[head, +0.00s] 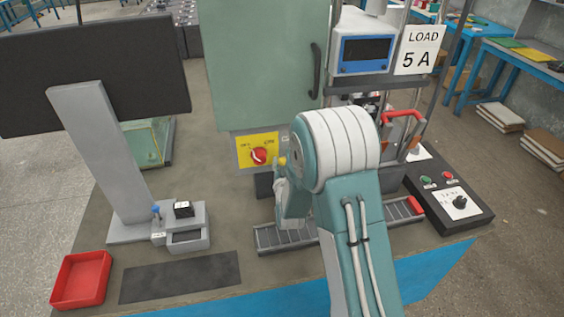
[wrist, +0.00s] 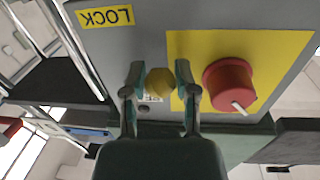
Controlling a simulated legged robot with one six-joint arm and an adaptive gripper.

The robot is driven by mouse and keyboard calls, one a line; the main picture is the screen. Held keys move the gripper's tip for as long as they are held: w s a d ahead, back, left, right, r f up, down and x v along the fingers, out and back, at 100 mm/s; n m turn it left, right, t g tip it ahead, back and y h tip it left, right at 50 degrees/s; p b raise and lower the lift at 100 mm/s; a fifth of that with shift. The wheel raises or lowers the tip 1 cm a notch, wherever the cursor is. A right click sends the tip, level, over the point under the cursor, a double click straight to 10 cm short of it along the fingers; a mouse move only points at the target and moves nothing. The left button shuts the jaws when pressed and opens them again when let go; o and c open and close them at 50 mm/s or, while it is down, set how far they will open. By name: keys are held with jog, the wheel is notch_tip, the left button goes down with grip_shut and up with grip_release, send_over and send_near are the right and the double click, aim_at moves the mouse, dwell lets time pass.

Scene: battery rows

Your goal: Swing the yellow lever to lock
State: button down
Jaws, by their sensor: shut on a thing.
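The yellow lever's knob (wrist: 158,82) sits between my two fingertips in the wrist view, in front of a grey panel. My gripper (wrist: 159,78) is shut on it. In the head view the yellow lever's knob (head: 282,161) shows as a small yellow spot just left of my arm. My gripper is largely hidden there behind my arm. A yellow LOCK label (wrist: 105,17) appears upside down on the panel, up and left of the knob in the wrist view. The lever's shaft is hidden by my fingers and the knob.
A red rotary switch (wrist: 230,85) on a yellow plate is beside my right finger; it also shows in the head view (head: 259,155). A grey-green cabinet door (head: 264,65) stands above. A roller track (head: 287,237) and a black control box (head: 450,200) lie nearby.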

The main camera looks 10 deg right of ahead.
jog(key=shift+w+a+r+m, duration=0.1)
jog(key=shift+a+r+m, duration=0.15)
jog(key=shift+r+m, duration=0.8)
jog(key=shift+f, duration=0.2)
jog(key=shift+c, duration=1.7)
grip_release()
